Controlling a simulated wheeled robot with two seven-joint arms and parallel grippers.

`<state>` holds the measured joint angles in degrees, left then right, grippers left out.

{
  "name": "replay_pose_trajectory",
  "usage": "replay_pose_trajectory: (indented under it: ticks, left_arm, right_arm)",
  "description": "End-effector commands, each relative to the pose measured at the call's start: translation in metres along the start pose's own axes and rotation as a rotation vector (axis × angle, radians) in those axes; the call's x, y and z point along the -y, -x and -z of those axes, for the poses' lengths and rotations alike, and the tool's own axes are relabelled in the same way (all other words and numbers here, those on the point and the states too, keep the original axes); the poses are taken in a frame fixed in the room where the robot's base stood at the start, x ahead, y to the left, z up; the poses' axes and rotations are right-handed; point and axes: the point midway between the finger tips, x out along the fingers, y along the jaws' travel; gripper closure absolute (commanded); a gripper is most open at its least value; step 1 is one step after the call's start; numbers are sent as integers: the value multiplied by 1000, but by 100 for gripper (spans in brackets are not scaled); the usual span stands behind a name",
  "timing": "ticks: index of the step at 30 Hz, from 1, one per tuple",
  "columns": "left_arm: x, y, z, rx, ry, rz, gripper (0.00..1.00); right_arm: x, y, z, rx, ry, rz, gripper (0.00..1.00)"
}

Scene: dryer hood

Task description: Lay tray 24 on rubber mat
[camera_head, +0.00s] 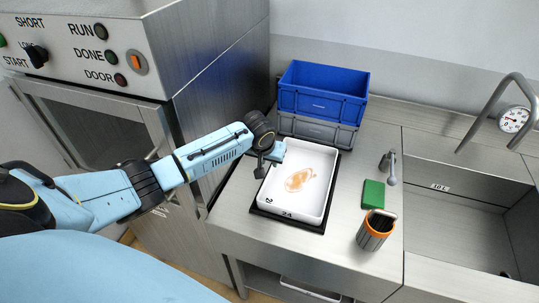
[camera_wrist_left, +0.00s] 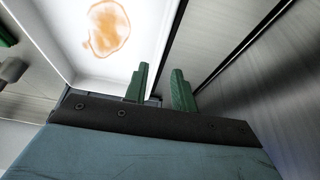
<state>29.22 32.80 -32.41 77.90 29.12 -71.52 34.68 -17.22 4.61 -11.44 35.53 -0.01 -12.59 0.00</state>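The mat's dark edge shows along the tray's front and sides. An orange-brown stain (camera_head: 300,179) marks the tray floor. My left gripper (camera_head: 268,164) is at the tray's left rim, toward the back. I cannot tell if the tray rests fully flat. My right gripper is out of view.
A blue crate (camera_head: 322,92) on a grey crate (camera_head: 318,130) stands behind the tray. The steel machine (camera_head: 215,80) stands left.

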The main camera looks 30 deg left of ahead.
Motion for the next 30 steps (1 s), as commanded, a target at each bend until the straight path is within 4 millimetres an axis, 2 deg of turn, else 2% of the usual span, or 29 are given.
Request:
replay_pose_trajectory:
  ticks: [1, 9, 18, 30]
  left_arm:
    - [0, 10, 2, 1, 0, -1, 74]
    - [0, 33, 1, 1, -1, -2, 74]
    - [0, 54, 0, 0, 0, -1, 74]
    - [-3, 55, -4, 4, -7, -4, 74]
  right_arm:
    - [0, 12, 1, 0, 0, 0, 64]
    - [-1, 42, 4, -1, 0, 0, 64]
    - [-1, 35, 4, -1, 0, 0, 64]
    - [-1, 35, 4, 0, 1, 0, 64]
